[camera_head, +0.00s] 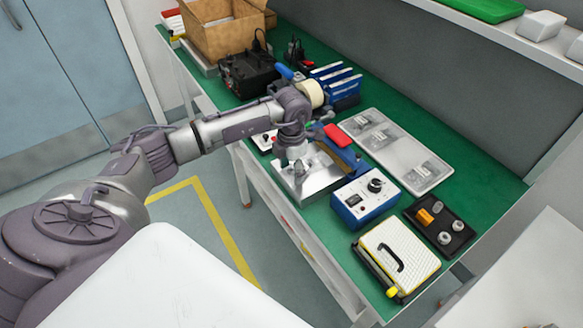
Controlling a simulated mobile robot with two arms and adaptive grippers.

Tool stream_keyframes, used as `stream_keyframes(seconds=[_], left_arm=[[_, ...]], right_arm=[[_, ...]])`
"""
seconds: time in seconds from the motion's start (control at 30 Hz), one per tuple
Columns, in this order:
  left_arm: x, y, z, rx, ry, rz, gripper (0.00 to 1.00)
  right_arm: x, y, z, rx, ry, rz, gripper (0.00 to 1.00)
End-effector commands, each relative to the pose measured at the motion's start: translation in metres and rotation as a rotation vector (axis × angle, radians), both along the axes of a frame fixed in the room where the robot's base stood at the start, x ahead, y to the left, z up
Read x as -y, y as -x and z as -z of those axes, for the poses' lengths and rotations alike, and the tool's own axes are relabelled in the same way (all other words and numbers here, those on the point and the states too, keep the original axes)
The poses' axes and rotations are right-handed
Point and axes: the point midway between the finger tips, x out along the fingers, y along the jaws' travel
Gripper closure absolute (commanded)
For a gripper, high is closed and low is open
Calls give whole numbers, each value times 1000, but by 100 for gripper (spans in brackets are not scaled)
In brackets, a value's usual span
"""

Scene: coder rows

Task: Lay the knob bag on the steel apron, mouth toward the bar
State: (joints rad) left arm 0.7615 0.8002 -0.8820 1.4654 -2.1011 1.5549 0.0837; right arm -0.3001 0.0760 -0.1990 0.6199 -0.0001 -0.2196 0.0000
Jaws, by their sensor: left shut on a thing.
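The steel apron (322,182) is a bare shiny plate at the front edge of the green bench. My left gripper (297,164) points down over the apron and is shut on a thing. A small clear patch at the fingertips looks like the knob bag (315,164), low over or on the apron. Its mouth and contents are too small to make out, and I cannot tell whether it touches the steel. My right gripper is out of view.
Right of the apron stand a blue-and-white dial box (352,211), a black tray (461,240) with knobs, and a handled white board (415,262). A pale tray (398,153) with clear bags lies behind. A tape dispenser (312,93) and blue rack (340,88) stand farther back.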

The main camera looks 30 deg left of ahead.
Motion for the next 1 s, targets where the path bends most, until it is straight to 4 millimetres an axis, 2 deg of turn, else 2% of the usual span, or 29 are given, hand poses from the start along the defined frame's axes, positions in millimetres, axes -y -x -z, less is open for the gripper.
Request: stream_keyframes(seconds=[0.17,0.2,0.33,0.63,0.77,0.87,1.0], left_arm=[[0,0,4,0,0,0,74],[0,0,4,0,0,0,37],[0,0,3,0,0,-1,15],[0,0,2,0,0,-1,13],[0,0,-4,2,1,-1,13],[-1,-1,-17,3,0,-1,13],[-1,-1,-47,6,-1,0,13]], right_arm=[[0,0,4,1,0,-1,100],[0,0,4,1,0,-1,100],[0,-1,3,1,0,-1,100],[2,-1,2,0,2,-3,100],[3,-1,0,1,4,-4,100],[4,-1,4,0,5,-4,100],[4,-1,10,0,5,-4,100]])
